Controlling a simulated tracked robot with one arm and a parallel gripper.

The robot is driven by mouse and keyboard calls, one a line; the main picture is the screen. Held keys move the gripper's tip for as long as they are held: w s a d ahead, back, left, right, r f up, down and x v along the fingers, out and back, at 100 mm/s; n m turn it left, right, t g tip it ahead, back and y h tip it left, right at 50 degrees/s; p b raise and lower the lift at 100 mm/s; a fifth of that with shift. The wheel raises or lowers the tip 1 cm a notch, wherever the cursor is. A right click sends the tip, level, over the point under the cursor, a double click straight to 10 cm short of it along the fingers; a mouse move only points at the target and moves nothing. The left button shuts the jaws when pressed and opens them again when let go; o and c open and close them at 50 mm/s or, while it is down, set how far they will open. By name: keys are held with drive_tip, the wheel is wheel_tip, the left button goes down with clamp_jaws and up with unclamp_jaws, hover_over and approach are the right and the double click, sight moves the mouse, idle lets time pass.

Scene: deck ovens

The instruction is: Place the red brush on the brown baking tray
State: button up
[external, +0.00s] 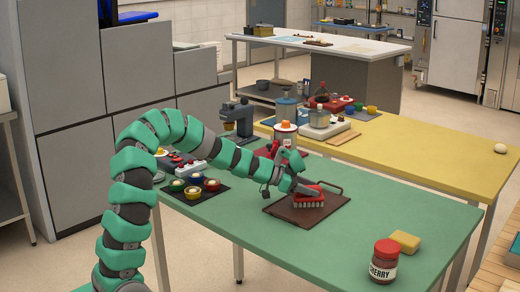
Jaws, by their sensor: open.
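The red brush (309,199) lies on the brown baking tray (284,212), its bristles down against the tray as far as I can see. The tray is a dark brown sheet with a handle at its right end, flat on the green table (250,240). My gripper (309,191) is at the brush, coming in from the left with its fingers at the brush's top left. The fingers are small in this view and partly merge with the brush. The jaws are open.
A cherry jar (384,262) and a yellow sponge (405,241) stand at the table's front right. Several small bowls sit on a dark mat (208,193) at the left. A yellow table (430,160) with pots and a scale is behind. The green table's front middle is clear.

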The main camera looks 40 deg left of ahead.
drive_tip(key=p+v, duration=0.1)
drive_tip(key=v, duration=1.1)
drive_tip(key=shift+r, duration=0.1)
drive_tip(key=s+r+n+t+y, duration=0.2)
drive_tip(key=s+r+n+y, duration=0.1)
drive_tip(key=r, duration=1.1)
drive_tip(key=s+a+r+n+t+y, duration=0.1)
drive_tip(key=s+r, duration=0.5)
drive_tip(key=r, duration=0.8)
drive_tip(key=s+a+r+n+t+y, duration=0.1)
drive_tip(key=s+r+n+y, duration=0.3)
drive_tip(key=r, duration=1.1)
drive_tip(key=shift+s+n+t+y, duration=0.15)
drive_tip(key=shift+n+t+y, duration=0.35)
drive_tip(key=shift+t+y, duration=0.35)
drive_tip(key=shift+r, duration=0.15)
